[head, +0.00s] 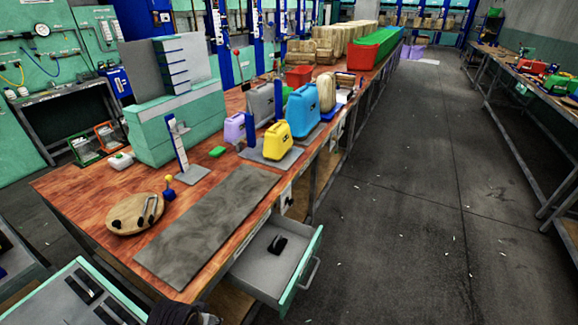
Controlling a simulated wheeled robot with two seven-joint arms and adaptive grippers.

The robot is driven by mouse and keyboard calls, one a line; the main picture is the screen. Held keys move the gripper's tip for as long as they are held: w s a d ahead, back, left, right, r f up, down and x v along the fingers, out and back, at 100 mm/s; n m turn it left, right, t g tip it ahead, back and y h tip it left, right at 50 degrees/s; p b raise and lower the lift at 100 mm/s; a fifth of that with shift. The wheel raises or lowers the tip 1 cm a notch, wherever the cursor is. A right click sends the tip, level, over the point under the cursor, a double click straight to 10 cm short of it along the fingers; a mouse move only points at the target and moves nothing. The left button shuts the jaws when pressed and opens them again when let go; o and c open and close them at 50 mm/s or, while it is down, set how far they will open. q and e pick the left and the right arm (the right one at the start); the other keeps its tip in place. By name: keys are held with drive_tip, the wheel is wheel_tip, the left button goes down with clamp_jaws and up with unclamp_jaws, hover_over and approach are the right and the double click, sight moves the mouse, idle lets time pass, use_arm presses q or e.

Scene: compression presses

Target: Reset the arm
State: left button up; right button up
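Neither of my grippers shows clearly in the head view. A dark rounded shape cut off at the bottom edge may be part of my own body, but I cannot tell which part. The long wooden workbench (85,205) runs from the front left to the back. A grey mat (205,225) lies on its near end. An open drawer (300,268) sticks out from under the bench's right side, with a small black object (277,244) in it.
A round wooden board (130,215) with dark tools lies left of the mat. A yellow case (278,142) and a blue case (303,110) stand farther back on the bench. A green-rimmed tray (50,305) is at the lower left.

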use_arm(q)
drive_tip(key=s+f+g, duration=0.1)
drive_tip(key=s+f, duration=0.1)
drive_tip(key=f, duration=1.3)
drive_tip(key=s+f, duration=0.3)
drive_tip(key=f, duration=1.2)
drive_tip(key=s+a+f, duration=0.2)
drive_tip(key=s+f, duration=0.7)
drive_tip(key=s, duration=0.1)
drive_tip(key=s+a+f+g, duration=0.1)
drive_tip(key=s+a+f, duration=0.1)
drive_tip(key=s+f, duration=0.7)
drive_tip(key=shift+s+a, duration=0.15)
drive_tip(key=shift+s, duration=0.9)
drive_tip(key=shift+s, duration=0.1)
